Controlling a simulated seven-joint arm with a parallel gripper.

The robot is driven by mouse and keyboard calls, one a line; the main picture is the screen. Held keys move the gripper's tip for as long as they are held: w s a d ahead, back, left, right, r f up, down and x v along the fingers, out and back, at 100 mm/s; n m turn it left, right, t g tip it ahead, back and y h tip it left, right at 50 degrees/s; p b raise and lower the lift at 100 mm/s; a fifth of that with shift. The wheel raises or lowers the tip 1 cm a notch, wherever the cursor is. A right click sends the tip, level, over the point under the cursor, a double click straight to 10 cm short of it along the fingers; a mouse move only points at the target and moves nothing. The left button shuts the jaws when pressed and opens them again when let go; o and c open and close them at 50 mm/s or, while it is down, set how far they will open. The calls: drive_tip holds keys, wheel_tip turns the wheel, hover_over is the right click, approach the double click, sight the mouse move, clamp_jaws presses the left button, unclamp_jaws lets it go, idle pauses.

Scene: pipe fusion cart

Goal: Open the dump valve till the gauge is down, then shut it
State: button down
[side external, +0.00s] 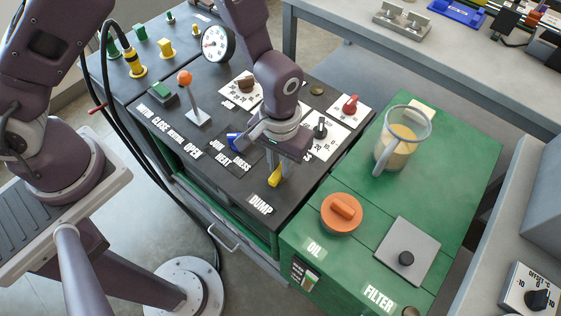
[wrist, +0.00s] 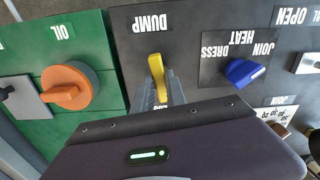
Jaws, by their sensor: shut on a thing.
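The yellow dump valve lever (side external: 275,179) stands above the DUMP label (side external: 260,204) on the black cart top. It also shows in the wrist view (wrist: 156,66), with its long part pointing toward the DUMP label there. My gripper (side external: 276,168) is over the lever and shut on it; the body of my gripper hides the lever's far end in the wrist view. The pressure gauge (side external: 217,44) is a white dial in a black rim at the back of the cart top. Its needle is too small to read.
A blue selector knob (wrist: 243,72) sits close beside the lever. Behind are a grey lever with an orange ball (side external: 184,77), a green button (side external: 164,87) and a red knob (side external: 350,105). The green oil unit (side external: 460,150) with a jug (side external: 391,160) and orange cap (side external: 341,212) stands right.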

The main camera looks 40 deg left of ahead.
sight(280, 168)
drive_tip(key=shift+m, duration=0.3)
drive_tip(key=c, duration=1.4)
unclamp_jaws()
drive_tip(key=shift+o, duration=0.2)
drive_tip(key=shift+r, duration=0.1)
wheel_tip(280, 168, up, 7)
drive_tip(key=shift+f, duration=0.1)
